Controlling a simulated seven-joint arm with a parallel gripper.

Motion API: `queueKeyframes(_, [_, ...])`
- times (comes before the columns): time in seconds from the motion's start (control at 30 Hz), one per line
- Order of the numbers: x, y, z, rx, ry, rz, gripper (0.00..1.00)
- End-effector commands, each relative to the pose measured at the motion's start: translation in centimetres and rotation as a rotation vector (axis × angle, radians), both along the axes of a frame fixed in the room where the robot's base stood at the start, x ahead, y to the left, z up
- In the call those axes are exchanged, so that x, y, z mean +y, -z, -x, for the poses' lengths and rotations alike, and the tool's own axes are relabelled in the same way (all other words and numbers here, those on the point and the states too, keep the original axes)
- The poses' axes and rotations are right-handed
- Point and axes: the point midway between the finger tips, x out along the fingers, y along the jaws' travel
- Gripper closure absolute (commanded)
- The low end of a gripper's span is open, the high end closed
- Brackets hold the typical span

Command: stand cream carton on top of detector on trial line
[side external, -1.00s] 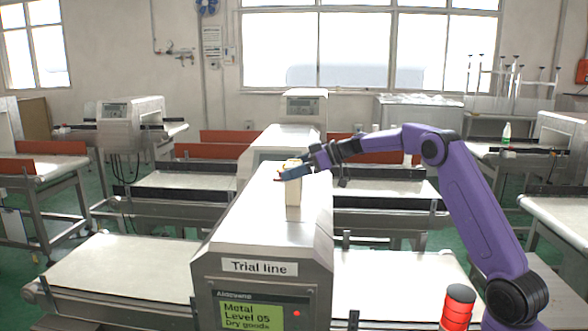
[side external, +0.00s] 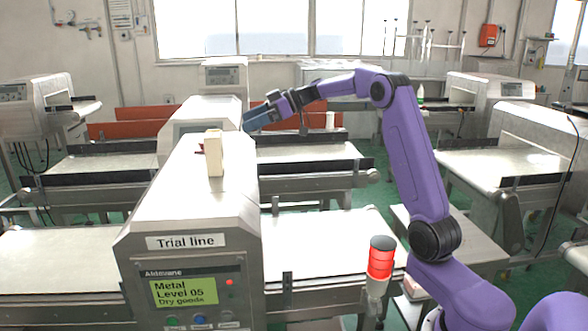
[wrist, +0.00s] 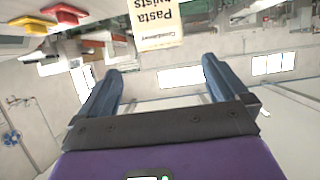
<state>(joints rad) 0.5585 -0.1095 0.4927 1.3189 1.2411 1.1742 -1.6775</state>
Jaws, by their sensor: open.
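The cream carton (side external: 215,154) stands upright on top of the detector (side external: 195,195) labelled "Trial line". In the wrist view the carton (wrist: 158,22) shows upside down at the top, with "Pasta twists" printed on it. My gripper (side external: 248,126) is to the right of the carton in the side view, apart from it. In the wrist view my gripper (wrist: 163,66) has its two blue fingers spread with nothing between them.
A small red item (side external: 200,147) shows beside the carton's left side. A red signal lamp (side external: 381,258) stands right of the detector. Other detectors with conveyors stand behind, including one directly behind (side external: 205,112).

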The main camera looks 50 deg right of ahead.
Motion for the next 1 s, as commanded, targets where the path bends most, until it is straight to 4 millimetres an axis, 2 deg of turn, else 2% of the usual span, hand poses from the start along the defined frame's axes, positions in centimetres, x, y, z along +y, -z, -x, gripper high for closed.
queueKeyframes(0.07, [0.1,0.0,0.1,0.003,-0.002,0.0,0.0])
queueKeyframes(0.17, [1.7,0.4,0.5,0.037,-0.022,0.0,0.0])
queueKeyframes(0.27, [5.3,1.3,1.7,0.121,-0.066,0.004,0.0])
queueKeyframes(0.37, [10.0,2.7,4.2,0.245,-0.126,0.023,0.0])
queueKeyframes(0.5, [16.2,4.9,9.2,0.423,-0.198,0.082,0.0])
queueKeyframes(0.57, [18.4,5.9,11.7,0.493,-0.223,0.119,0.0])
queueKeyframes(0.7, [22.2,8.0,18.0,0.631,-0.268,0.225,0.0])
queueKeyframes(0.83, [24.2,9.9,24.0,0.728,-0.294,0.342,0.0])
queueKeyframes(1.0, [24.8,12.2,31.7,0.799,-0.307,0.513,0.0])
